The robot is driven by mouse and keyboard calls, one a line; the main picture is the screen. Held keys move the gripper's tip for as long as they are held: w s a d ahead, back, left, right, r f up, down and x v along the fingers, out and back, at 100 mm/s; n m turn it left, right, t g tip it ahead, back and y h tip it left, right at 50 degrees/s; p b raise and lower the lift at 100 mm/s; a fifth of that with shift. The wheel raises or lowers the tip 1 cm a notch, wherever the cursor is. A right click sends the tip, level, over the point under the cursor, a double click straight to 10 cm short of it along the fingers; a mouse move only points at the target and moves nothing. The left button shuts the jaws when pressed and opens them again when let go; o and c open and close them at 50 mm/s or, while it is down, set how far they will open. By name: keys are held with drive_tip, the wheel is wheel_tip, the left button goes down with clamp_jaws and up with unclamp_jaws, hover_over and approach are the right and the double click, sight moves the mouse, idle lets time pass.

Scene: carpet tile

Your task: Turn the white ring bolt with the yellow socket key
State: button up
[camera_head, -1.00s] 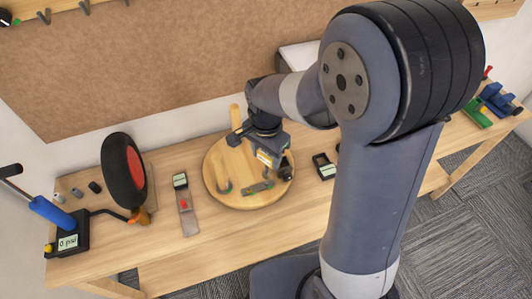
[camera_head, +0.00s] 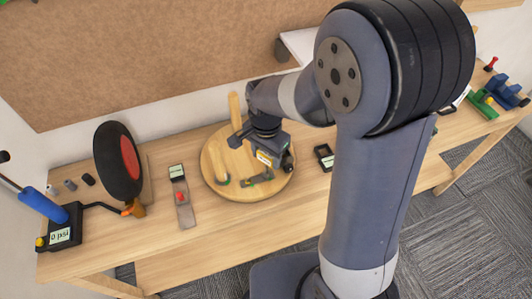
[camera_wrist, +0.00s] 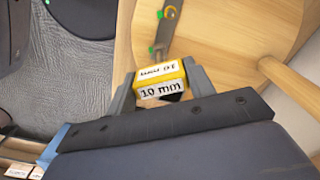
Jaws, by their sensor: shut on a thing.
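My gripper (camera_wrist: 160,88) is shut on the yellow socket key (camera_wrist: 160,72), whose block is marked "10 mm" and sits between the two grey fingers in the wrist view. In the head view my gripper (camera_head: 274,154) is over the right part of a round wooden board (camera_head: 216,150). The key's lower end is not clearly seen. I cannot make out the white ring bolt for sure.
A wooden post (camera_head: 234,106) rises from the board's back. A grey strip with a red knob (camera_head: 181,203) lies left of the board, and a small dark box (camera_head: 324,157) right of it. A black wheel with a red hub (camera_head: 118,160) stands further left. The bench front is clear.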

drive_tip(key=n, duration=0.5)
drive_tip(key=shift+n, duration=0.3)
drive_tip(key=n, duration=0.5)
drive_tip(key=shift+d+r, duration=0.1)
drive_tip(key=n, duration=0.5)
drive_tip(key=shift+n, duration=0.4)
drive_tip(key=n, duration=0.4)
drive_tip(key=shift+n, duration=0.4)
drive_tip(key=shift+m, duration=0.6)
drive_tip(key=shift+r+p, duration=1.7)
drive_tip(key=shift+r, duration=0.6)
